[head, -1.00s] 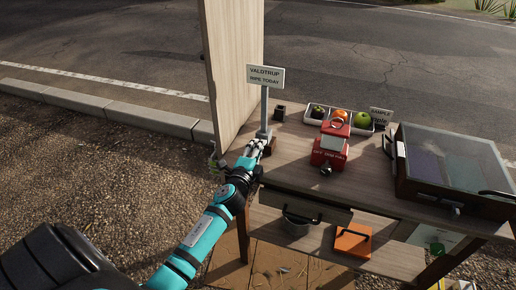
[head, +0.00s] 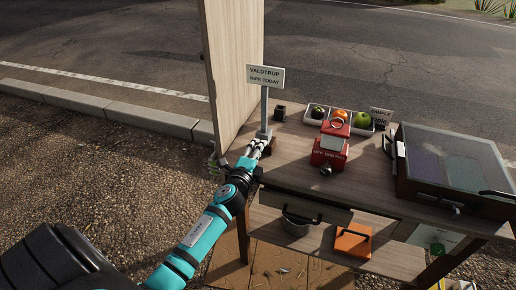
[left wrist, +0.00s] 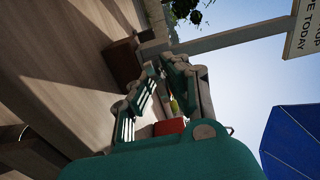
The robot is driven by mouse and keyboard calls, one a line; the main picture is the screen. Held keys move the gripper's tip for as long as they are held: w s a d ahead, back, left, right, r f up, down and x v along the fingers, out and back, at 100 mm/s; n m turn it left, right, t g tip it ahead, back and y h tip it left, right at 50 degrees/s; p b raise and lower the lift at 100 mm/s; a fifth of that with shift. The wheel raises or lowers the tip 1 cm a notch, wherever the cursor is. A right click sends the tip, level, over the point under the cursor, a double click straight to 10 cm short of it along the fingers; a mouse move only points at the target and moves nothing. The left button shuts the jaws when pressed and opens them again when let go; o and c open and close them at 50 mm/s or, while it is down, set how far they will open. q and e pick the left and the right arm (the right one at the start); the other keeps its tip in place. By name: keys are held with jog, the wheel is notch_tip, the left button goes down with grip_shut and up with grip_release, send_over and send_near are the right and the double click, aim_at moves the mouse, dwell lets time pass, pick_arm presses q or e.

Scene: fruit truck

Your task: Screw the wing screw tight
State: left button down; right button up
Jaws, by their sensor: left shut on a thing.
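The sign (head: 265,77) stands upright on a grey post (head: 264,108) at the left end of the wooden stand. The sign also shows in the left wrist view (left wrist: 305,30), cut off at the top right. My left gripper (head: 262,147) is at the foot of the post, by the stand's left edge. In the left wrist view its fingers (left wrist: 170,68) are closed in beside the grey bracket (left wrist: 156,45) at the post's foot. The wing screw is hidden between the fingers, so its turn cannot be seen. My right gripper is not in view.
A tall wooden panel (head: 230,65) rises left of the sign. A small dark cup (head: 280,112), a red box (head: 328,150), a fruit tray (head: 310,122) and a glass-topped case (head: 400,188) stand on the top. An orange item (head: 352,241) lies on the lower shelf.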

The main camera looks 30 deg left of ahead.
pick_arm(q)
jog(key=shift+f, duration=0.1)
dwell(0.6)
jog(key=c, duration=1.4)
grip_release()
jog(key=shift+c, duration=0.2)
jog(key=v, duration=1.2)
